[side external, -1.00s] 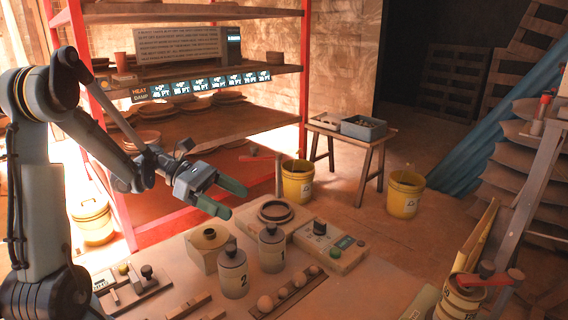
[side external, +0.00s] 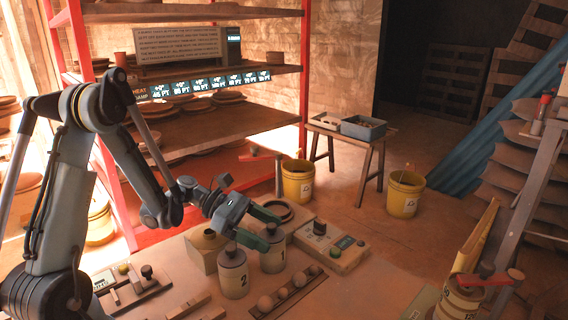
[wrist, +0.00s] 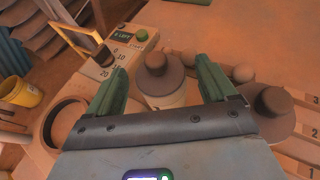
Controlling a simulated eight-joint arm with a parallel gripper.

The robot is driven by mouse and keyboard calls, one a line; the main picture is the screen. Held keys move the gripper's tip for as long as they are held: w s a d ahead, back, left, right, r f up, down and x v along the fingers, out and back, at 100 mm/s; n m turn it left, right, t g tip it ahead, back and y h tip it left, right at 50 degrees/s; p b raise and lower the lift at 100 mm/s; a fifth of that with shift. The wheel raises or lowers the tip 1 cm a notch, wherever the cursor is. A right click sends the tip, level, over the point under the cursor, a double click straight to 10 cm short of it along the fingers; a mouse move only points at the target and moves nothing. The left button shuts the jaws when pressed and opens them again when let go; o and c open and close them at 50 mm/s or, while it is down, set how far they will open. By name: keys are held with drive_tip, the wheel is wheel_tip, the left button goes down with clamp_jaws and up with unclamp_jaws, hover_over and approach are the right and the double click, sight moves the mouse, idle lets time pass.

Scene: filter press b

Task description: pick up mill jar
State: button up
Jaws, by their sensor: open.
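Two pale jars with dark grey lids and knobs stand upright on the bench. Jar 1 (side external: 273,258) is on the right and jar 2 (side external: 233,277) is on the left. My gripper (side external: 268,231) is open and empty, low over the tops of the jars, with its green fingers pointing right. In the wrist view, jar 1 (wrist: 160,82) shows between and beyond the two fingers (wrist: 160,85). Jar 2 (wrist: 268,115) is outside the right finger there. In the side view the fingers partly cover the top of jar 1.
A control box (side external: 338,248) with a green button stands right of jar 1. A rack of round balls (side external: 287,292) lies in front. Red shelving (side external: 305,90) stands at the back.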

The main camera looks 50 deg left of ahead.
drive_tip(key=shift+x, duration=1.9)
drive_tip(key=shift+r, duration=0.15)
clamp_jaws()
